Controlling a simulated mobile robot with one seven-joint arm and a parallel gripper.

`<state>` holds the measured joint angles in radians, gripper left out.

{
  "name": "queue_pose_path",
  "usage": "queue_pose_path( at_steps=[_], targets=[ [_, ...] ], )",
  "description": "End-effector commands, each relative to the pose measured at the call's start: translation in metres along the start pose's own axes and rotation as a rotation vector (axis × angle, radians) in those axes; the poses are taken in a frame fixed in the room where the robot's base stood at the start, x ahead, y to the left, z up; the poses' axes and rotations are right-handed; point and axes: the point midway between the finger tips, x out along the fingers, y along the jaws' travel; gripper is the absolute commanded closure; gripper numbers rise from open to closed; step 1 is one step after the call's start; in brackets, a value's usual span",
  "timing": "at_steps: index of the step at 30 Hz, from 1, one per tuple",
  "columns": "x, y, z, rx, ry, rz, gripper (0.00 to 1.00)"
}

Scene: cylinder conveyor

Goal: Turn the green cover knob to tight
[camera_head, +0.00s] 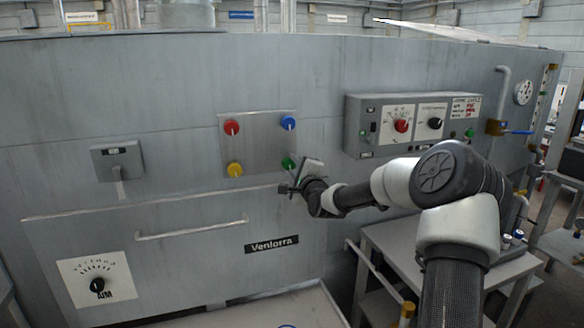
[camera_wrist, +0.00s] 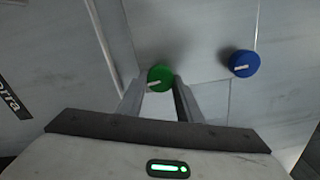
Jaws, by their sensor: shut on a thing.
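The green cover knob (camera_wrist: 160,76) sits on the grey panel, with a white pointer mark on its face. In the head view the green knob (camera_head: 288,163) is at the panel's lower right, partly hidden by my gripper. My gripper (camera_wrist: 160,88) is at the knob, one finger on each side, shut on it. In the head view my gripper (camera_head: 289,180) reaches the panel from the right. I see no label for tight near the knob.
The cover panel (camera_head: 262,145) also carries a red knob (camera_head: 231,127), a yellow knob (camera_head: 235,170) and a blue knob (camera_head: 288,122). The blue knob is right of the green one in the wrist view. A control box (camera_head: 410,122) stands out from the wall at right. A handle bar (camera_head: 192,229) runs below.

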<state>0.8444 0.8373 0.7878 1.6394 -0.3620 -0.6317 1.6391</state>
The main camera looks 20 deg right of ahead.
Motion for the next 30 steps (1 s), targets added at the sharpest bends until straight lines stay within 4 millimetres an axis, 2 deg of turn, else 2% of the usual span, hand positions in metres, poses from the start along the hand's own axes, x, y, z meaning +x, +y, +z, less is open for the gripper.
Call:
queue_pose_path(
  at_steps=[1, 4, 13, 17, 20, 30],
  targets=[
    [0.0, 0.0, 0.0, 0.0, 0.0, 0.0, 0.66],
    [0.0, 0.0, 0.0, -0.001, 0.0, 0.0, 0.49],
    [-0.001, 0.0, 0.0, -0.001, 0.0, 0.0, 0.49],
    [-0.01, 0.0, -0.001, -0.002, 0.001, 0.001, 0.49],
    [-0.026, -0.001, -0.001, -0.003, 0.001, 0.001, 0.49],
    [-0.109, -0.002, -0.001, -0.003, 0.004, 0.002, 0.49]
  ],
)
